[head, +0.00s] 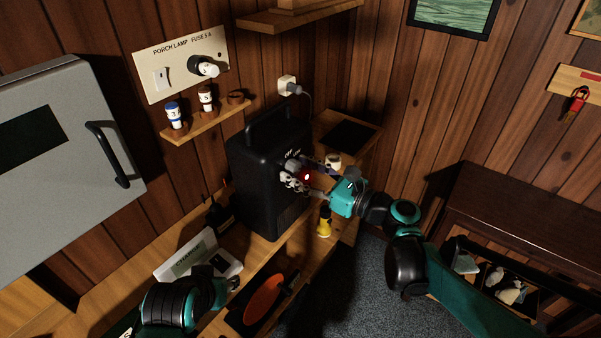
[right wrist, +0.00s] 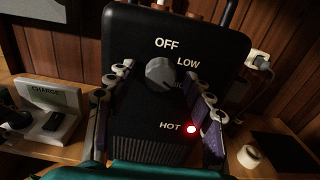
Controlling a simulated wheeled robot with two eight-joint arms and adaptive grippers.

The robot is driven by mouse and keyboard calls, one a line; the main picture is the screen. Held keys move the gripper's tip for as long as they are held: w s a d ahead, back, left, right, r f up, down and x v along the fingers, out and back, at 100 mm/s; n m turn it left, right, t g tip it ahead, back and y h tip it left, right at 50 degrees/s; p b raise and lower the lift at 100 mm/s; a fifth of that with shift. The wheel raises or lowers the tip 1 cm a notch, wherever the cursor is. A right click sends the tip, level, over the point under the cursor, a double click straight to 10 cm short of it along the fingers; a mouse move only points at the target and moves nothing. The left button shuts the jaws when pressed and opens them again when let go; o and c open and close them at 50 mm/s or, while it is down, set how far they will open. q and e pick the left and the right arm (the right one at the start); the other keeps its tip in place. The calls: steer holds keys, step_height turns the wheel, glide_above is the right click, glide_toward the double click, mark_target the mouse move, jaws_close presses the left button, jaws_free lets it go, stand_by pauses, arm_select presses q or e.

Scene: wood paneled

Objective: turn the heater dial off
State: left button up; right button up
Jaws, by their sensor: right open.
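The heater (head: 262,185) is a black upright box with a top handle, standing on the wooden bench. In the right wrist view its front (right wrist: 140,115) fills the middle, with a grey round dial (right wrist: 162,74) below the words OFF and LOW. I cannot tell the dial's exact setting. A red light (right wrist: 192,129) glows beside HOT. My right gripper (head: 293,172) is at the heater's front. In the right wrist view its open fingers (right wrist: 162,92) stand either side of the dial, with gaps visible. My left gripper (head: 234,284) is low over the bench, its fingers unclear.
A white CHARGE stand (head: 195,258) sits left of the heater, a yellow bottle (head: 324,222) right of it. An orange-headed tool (head: 265,299) lies in front. A plug (head: 289,86) and fuse panel (head: 180,65) are on the wall. Carpet (head: 350,290) is clear.

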steer(key=c, duration=1.1)
steer(key=shift+c, duration=0.2)
arm_select(q)
steer(key=shift+r, duration=0.15)
arm_select(e)
steer(key=shift+n, duration=0.4)
arm_select(q)
steer(key=shift+r+p, duration=0.35)
steer(key=shift+p, duration=0.15)
arm_select(e)
steer(key=n, duration=0.3)
steer(key=shift+n, duration=0.4)
steer(key=n, duration=0.5)
steer(key=shift+p, duration=0.4)
steer(key=n, duration=0.7)
steer(key=shift+d+n+p, duration=0.1)
steer(key=shift+n+p, duration=0.2)
steer(key=shift+p, duration=0.05)
arm_select(q)
step_height(320, 180, up, 2)
arm_select(e)
steer(key=n, duration=0.6)
steer(key=shift+r+n, duration=0.1)
steer(key=shift+n, duration=0.2)
